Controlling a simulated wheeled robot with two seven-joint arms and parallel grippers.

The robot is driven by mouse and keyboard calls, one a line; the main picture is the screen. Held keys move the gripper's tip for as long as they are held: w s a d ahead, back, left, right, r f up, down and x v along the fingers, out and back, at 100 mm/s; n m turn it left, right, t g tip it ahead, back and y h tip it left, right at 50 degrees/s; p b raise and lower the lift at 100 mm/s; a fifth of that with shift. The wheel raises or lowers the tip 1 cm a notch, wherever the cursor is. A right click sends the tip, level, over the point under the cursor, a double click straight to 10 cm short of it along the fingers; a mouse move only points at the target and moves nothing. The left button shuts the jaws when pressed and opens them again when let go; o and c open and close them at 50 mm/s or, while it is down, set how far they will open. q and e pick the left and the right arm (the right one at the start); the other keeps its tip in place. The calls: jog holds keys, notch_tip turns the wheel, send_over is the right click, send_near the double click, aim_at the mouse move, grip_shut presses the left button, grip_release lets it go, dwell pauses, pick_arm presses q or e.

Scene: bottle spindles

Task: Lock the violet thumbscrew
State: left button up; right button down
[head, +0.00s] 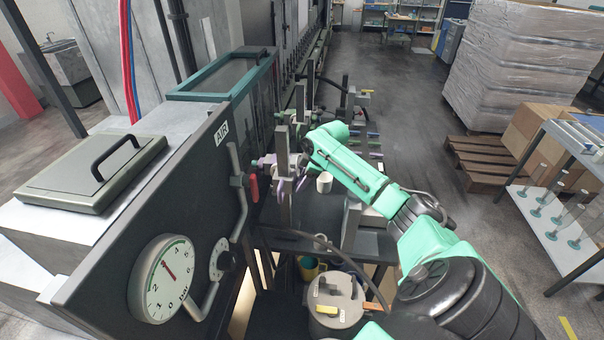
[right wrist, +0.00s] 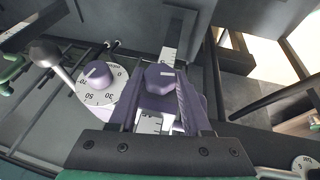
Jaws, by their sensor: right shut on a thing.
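The violet thumbscrew (right wrist: 160,78) is a faceted knob with a small pale mark on its face, in the middle of the right wrist view. It sits on a violet block by an upright metal scale. My right gripper (right wrist: 162,98) has its fingers on either side of the thumbscrew and is shut on it. In the head view my right gripper (head: 297,163) reaches the spindle post (head: 283,170) from the right; the thumbscrew cannot be made out clearly there. My left gripper is not in view.
A violet dial knob (right wrist: 97,73) on a white numbered disc and a ball-ended lever (right wrist: 47,52) are left of the thumbscrew. A white cup (head: 324,182) stands below my right arm. A red-handled valve (head: 253,187) and a panel with a pressure gauge (head: 163,279) are at left.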

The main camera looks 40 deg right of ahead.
jog(key=shift+d+g+y+b, duration=0.1)
jog(key=shift+g+y+b, duration=0.2)
jog(key=shift+g+y, duration=0.3)
jog(key=shift+m, duration=0.3)
jog(key=shift+c, duration=1.8)
grip_release()
jog(key=shift+d, duration=0.1)
jog(key=b+v, duration=0.3)
jog(key=v, duration=1.1)
jog(key=shift+d+r+b, duration=0.2)
jog(key=shift+b, duration=0.2)
